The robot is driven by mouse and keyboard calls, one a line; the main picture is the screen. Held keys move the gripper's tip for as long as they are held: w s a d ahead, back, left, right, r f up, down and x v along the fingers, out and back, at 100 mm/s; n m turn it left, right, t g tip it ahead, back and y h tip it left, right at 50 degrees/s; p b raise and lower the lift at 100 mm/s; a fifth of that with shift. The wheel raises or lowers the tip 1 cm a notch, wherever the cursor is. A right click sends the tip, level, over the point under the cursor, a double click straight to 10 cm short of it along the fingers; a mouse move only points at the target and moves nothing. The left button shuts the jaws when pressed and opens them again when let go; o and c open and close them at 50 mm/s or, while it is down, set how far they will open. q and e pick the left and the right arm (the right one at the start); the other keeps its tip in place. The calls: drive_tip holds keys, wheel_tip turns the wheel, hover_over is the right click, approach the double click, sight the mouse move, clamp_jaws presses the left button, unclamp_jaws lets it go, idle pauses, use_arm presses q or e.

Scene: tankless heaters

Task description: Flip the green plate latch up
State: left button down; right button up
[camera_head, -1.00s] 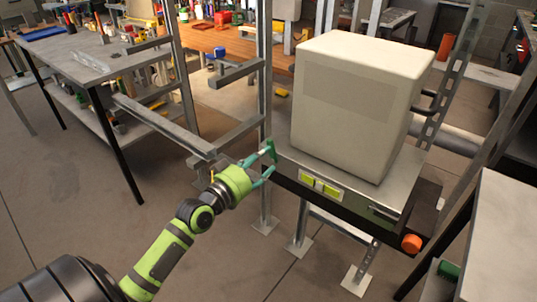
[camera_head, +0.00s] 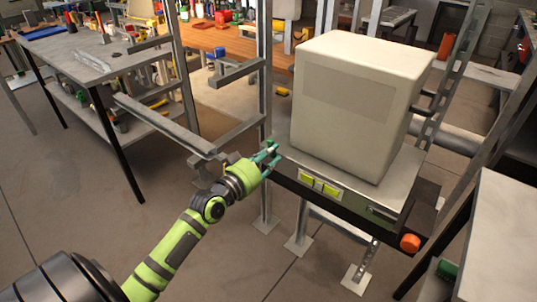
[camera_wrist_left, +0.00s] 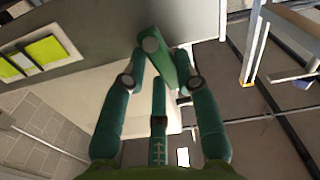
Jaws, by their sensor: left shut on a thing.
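The green plate latch (camera_wrist_left: 152,45) shows in the left wrist view as a dark green bar with a rounded end, at the edge of the heater's grey base. My left gripper (camera_wrist_left: 161,72) has its teal fingers on either side of it and is shut on it. In the head view my left gripper (camera_head: 270,154) is at the left front corner of the base, and its fingers mostly hide the latch there. My right gripper is in neither view.
A large cream box (camera_head: 350,105) stands on the grey base (camera_head: 395,192). The base's front has yellow-green panels (camera_head: 318,184) and an orange knob (camera_head: 410,243). A metal frame (camera_head: 265,90) rises close behind my left gripper. Open floor lies below.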

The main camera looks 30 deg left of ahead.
use_arm(q)
drive_tip(key=shift+d+r+m+p, duration=0.1)
drive_tip(key=shift+d+m+p, duration=0.1)
drive_tip(key=shift+m+p, duration=0.6)
drive_tip(key=shift+d+m, duration=0.1)
drive_tip(key=shift+m, duration=0.5)
drive_tip(key=c, duration=0.9)
unclamp_jaws()
drive_tip(key=shift+c, duration=0.2)
drive_tip(key=s, duration=1.2)
drive_tip(key=shift+a, duration=0.45)
